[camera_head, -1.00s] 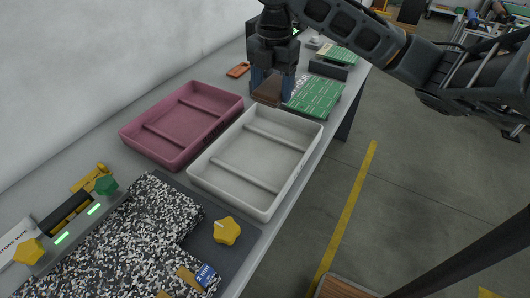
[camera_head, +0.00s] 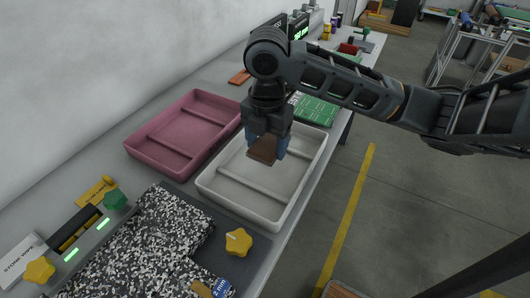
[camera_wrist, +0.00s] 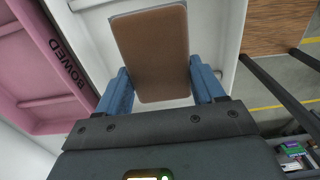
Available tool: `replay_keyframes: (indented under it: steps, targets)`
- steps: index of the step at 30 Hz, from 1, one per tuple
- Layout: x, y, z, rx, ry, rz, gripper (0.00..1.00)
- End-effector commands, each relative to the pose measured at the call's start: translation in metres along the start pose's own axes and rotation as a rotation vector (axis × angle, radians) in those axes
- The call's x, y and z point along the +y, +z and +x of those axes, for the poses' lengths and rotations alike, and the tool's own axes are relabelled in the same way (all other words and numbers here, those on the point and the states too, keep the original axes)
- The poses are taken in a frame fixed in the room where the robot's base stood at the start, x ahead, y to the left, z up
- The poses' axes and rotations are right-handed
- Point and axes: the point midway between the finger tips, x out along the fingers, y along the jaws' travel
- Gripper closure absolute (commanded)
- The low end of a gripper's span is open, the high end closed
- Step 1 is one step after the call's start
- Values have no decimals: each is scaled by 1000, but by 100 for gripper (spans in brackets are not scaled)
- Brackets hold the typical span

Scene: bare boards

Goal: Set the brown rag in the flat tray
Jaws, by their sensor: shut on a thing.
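The brown rag (camera_head: 263,150) is a small flat brown piece. My gripper (camera_head: 265,147) is shut on it and holds it above the white flat tray (camera_head: 235,205). In the wrist view the rag (camera_wrist: 152,52) lies between the two blue fingers of my gripper (camera_wrist: 160,88), and the pale tray (camera_wrist: 222,35) shows below and beyond it. The white tray has raised walls and ribs across its floor. My gripper and arm hide part of the tray's far end in the head view.
A pink tray (camera_head: 187,133) stands left of the white one, marked "BOWED" in the wrist view. A speckled black-and-white slab (camera_head: 140,245) and a yellow knob (camera_head: 238,242) are in front. Green boards (camera_head: 316,110) lie behind. The bench's right edge is close to the white tray.

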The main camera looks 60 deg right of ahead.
Motion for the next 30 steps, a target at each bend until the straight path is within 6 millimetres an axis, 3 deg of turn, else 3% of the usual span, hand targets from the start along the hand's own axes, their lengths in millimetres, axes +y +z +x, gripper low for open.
replay_keyframes:
  steps: [5,14,30]
  targets:
    - [2,-4,7,-1,-1,2,60]
    - [2,-4,42,0,-1,2,60]
    - [2,-4,52,-1,0,0,60]
